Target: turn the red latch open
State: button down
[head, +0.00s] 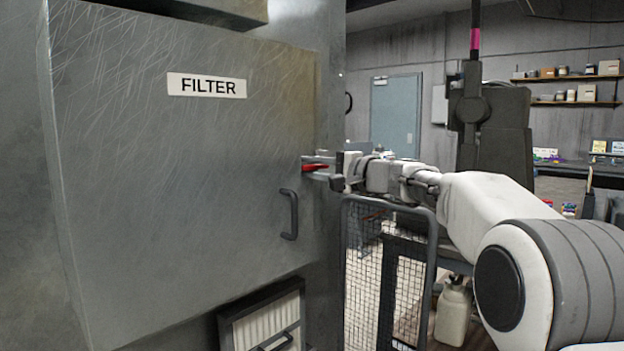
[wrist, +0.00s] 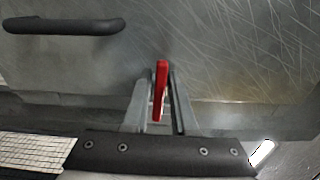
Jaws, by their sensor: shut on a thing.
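The red latch (head: 316,167) is at the right edge of the grey metal door marked FILTER (head: 150,200). In the wrist view the red latch (wrist: 161,88) stands between the two fingers of my gripper (wrist: 160,110), long side nearly upright in the picture with a slight tilt. My gripper (head: 318,169) reaches in from the right and is shut on the latch. In the head view the fingers cover part of it. The door looks closed against its cabinet. The latch's pivot is not clear in either view.
A dark door handle (head: 290,214) sits below and left of the latch; it also shows in the wrist view (wrist: 62,26). A pleated filter panel (head: 268,330) is below the door. A wire mesh panel (head: 365,270) stands under my arm.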

dwell(0.4)
jog(key=c, duration=0.9)
grip_release()
jog(key=v, duration=1.7)
jog(key=shift+s+d, duration=0.15)
jog(key=shift+d, duration=0.05)
